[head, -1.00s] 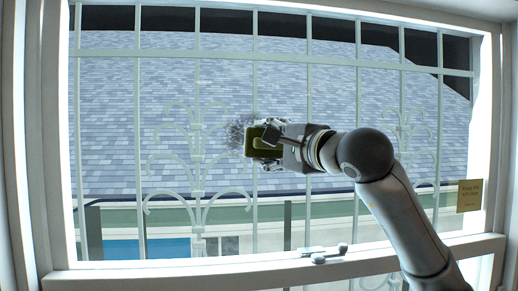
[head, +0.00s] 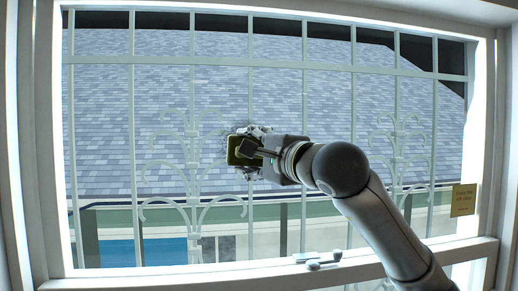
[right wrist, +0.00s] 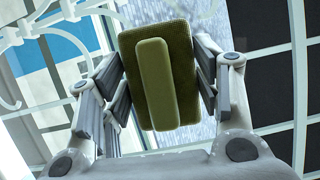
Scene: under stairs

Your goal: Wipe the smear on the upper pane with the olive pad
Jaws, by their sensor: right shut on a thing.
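The olive pad (head: 239,150) is upright at the upper pane (head: 330,110), a little left of its middle. My right gripper (head: 258,152) is shut on it. In the right wrist view, the pad (right wrist: 188,62) with its raised olive grip bar sits between the fingers of the gripper (right wrist: 160,85). Only a faint grey trace of the smear can be made out around the pad in the head view; the pad and gripper hide the area behind them. I cannot tell whether the pad touches the glass. My left gripper is out of view.
White bars with scrollwork (head: 193,160) stand at the window, with a tiled roof beyond. A small handle or latch (head: 318,261) is on the lower rail (head: 210,272). A yellowish note (head: 464,200) is at the right of the frame.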

